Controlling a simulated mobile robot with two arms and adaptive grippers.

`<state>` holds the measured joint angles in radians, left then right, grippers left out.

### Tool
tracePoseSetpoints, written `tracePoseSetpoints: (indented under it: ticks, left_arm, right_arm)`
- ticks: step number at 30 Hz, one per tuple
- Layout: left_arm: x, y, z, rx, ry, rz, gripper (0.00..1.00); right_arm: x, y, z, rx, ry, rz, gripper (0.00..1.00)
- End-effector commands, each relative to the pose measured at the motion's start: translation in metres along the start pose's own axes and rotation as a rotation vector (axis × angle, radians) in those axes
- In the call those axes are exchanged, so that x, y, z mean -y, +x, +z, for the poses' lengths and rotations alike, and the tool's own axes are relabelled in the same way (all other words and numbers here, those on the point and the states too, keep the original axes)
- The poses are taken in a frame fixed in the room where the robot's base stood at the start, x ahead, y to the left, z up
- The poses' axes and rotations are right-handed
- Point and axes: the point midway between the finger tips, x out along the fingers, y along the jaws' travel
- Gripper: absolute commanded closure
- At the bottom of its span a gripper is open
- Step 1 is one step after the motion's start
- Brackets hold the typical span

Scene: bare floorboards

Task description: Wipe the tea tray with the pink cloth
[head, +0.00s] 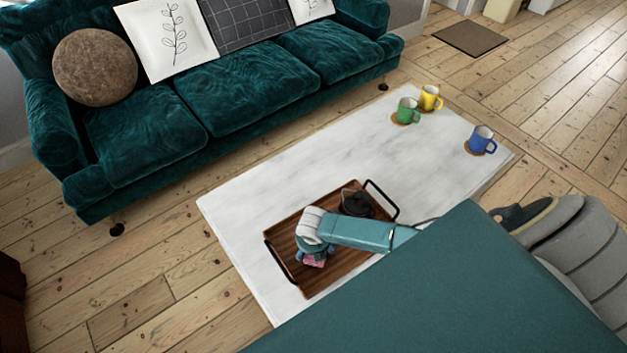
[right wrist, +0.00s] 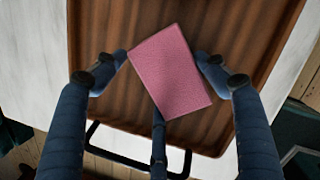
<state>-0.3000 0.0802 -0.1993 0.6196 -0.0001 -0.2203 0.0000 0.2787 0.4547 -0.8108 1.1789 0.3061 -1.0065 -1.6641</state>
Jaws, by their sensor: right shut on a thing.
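The tea tray (head: 342,263) is dark wood with black handles and lies on the white marble table. In the right wrist view its slatted surface (right wrist: 100,30) fills the middle. A dark teapot (head: 357,204) stands at the tray's far right end. My right gripper (head: 315,252) is over the tray's near left half, shut on the pink cloth (head: 313,263). The wrist view shows the cloth (right wrist: 172,75) as a flat pink rectangle between the blue fingers, over the tray. Whether it touches the tray I cannot tell. My left gripper is not in view.
On the marble table (head: 300,165), a green mug (head: 406,112), a yellow mug (head: 429,99) and a blue mug (head: 480,140) stand on coasters at the far right. The table's middle is clear. A teal sofa (head: 250,85) stands behind it.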

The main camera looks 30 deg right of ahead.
Motion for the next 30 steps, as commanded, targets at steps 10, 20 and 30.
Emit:
tracePoseSetpoints:
  ticks: [10, 20, 30]
  left_arm:
    - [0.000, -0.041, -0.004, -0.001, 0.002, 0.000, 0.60]
    - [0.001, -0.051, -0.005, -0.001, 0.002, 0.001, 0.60]
    - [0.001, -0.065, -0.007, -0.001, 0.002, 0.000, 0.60]
  right_arm:
    - [-0.003, -0.040, 0.011, 0.001, 0.000, 0.001, 0.53]
    - [-0.004, -0.050, 0.013, 0.001, 0.000, 0.001, 0.53]
    - [-0.005, -0.063, 0.017, 0.001, 0.000, 0.001, 0.53]
